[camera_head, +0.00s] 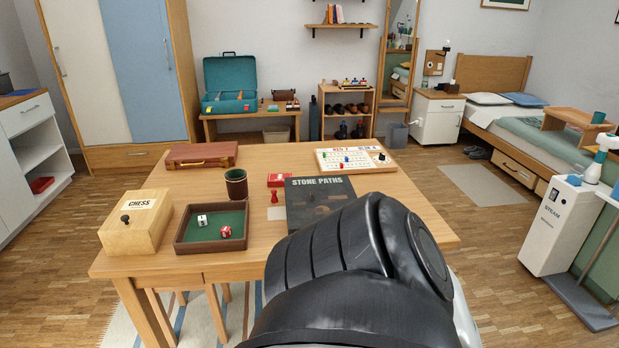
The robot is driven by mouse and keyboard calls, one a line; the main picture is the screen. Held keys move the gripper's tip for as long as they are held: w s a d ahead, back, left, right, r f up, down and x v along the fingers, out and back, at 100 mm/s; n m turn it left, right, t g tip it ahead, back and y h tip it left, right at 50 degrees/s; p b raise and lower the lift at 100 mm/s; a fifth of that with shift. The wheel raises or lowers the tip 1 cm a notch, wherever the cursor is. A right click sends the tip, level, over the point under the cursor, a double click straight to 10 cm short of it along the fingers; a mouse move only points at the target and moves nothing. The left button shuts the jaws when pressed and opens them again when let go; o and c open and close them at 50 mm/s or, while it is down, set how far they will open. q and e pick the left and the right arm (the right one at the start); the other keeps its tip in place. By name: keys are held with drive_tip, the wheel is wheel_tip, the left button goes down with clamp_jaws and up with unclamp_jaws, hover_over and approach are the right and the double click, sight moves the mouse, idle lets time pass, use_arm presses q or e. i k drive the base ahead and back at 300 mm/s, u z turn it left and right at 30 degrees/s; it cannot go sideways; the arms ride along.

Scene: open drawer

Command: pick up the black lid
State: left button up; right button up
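A flat black lid (325,187) with the words "STONE PATHS" across its far edge lies on the wooden table (270,157), right of the middle. Its near right part is hidden behind a dark, rounded link of my own arm. I cannot tell whether a box lies under it. Neither of my grippers shows, so I cannot see where they are relative to the lid.
A game board (353,159) and a brown case (202,154) lie behind.

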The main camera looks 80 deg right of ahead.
sight(308, 199)
drive_tip(key=z, duration=3.55)
drive_tip(key=i, duration=0.95)
drive_tip(key=u, duration=0.75)
